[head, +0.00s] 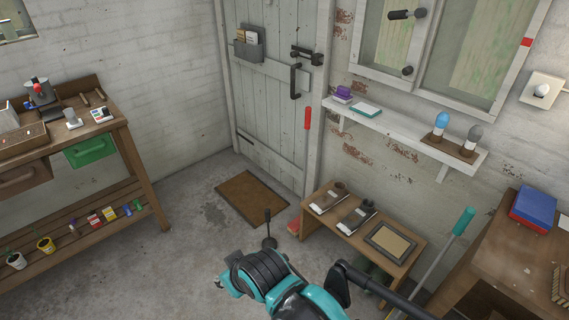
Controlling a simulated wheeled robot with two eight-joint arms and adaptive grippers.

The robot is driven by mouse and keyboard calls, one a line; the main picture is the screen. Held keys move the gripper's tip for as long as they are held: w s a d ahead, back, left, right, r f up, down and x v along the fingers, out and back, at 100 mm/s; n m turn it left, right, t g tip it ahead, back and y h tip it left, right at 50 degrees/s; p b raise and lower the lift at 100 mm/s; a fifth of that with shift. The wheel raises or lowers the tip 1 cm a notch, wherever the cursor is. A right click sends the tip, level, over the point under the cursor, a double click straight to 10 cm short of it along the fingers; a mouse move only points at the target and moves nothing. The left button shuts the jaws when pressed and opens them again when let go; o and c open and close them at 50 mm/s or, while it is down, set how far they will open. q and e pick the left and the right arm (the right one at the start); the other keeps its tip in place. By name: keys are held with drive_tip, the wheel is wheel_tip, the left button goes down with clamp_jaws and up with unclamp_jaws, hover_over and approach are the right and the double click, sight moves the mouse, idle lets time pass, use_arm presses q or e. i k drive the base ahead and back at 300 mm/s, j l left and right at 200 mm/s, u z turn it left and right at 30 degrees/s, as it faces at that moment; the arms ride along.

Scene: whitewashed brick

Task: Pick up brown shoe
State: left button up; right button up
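I cannot make out a brown shoe for certain. Two dark items with pale patches, one on the left (328,199) and one on the right (356,217), lie side by side on the low wooden bench (318,237) by the door. They are too small to identify surely. Neither of my grippers can be made out in the head view. A teal and black jointed body fills the bottom middle, in front of the bench.
A framed tan panel (390,243) lies at the bench's right end. A brown doormat (252,198) lies before the grey door (270,90). A wooden shelf unit (140,178) stands left, a workbench (500,245) right. Bare floor (170,255) is open at left centre.

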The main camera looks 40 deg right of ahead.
sight(325, 202)
drive_tip(key=i+z, duration=0.2)
drive_tip(key=i, duration=0.25)
drive_tip(key=i+z, duration=0.15)
drive_tip(key=i, duration=0.35)
drive_tip(key=i+z, duration=0.2)
drive_tip(key=i, duration=0.25)
drive_tip(key=i+j+z, duration=0.2)
drive_tip(key=i, duration=0.25)
drive_tip(key=i+j+z, duration=0.2)
drive_tip(key=i, duration=0.25)
drive_tip(key=i+z, duration=0.1)
drive_tip(key=z, duration=0.85)
drive_tip(key=i+j+z, duration=0.1)
drive_tip(key=z, duration=0.4)
drive_tip(key=j+z, duration=0.15)
drive_tip(key=z, duration=0.35)
drive_tip(key=i+j+z, duration=0.1)
drive_tip(key=z, duration=0.35)
drive_tip(key=i+z, duration=0.1)
drive_tip(key=z, duration=0.35)
drive_tip(key=i+z, duration=0.1)
drive_tip(key=z, duration=0.35)
drive_tip(key=i+j+z, duration=0.1)
drive_tip(key=z, duration=0.35)
drive_tip(key=i+j, duration=0.1)
drive_tip(key=j, duration=0.1)
